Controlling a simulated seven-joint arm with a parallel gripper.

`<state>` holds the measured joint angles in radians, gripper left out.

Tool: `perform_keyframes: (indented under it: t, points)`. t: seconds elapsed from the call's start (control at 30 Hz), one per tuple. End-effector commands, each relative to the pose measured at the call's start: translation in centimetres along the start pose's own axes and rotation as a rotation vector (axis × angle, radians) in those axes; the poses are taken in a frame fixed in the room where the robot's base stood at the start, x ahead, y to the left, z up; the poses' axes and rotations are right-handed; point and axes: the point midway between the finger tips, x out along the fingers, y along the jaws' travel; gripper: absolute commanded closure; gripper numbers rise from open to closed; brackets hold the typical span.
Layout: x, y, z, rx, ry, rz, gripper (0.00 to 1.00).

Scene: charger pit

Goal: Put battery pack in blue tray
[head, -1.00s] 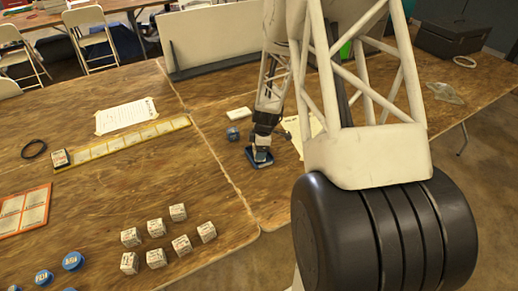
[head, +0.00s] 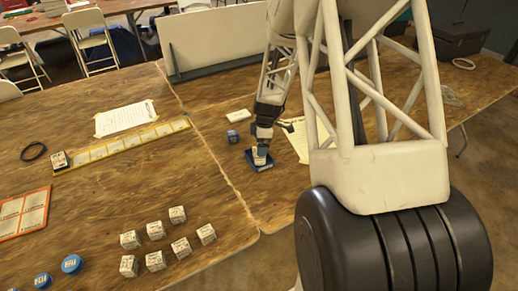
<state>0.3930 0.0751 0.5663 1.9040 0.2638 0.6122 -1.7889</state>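The small blue tray (head: 252,166) lies on the right-hand wooden table. A small pale block (head: 259,153), which looks like the battery pack, stands at the tray, directly below my gripper (head: 261,147). My gripper points down over the tray and its tips are at the block's upper part. The picture is too small to show whether the fingers press on the block or stand apart from it. I cannot tell if the block rests on the tray floor.
A dark blue cube (head: 232,137) and a white block (head: 238,115) are just behind the tray. Several white cubes (head: 156,261) stand on the left table. A yellow-edged strip (head: 125,143) holds a dark-and-white pack (head: 59,160). A long grey panel (head: 218,42) stands behind.

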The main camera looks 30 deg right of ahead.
Motion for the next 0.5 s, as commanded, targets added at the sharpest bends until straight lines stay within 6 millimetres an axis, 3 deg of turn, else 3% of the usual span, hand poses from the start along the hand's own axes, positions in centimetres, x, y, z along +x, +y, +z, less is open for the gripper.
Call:
perform_keyframes:
  t: [0.2, 0.5]
  points:
    - [-3.7, 0.1, 0.0, -0.001, -0.001, 0.003, 0.00]
    - [-6.9, 0.0, 0.1, 0.000, 0.000, 0.001, 0.00]
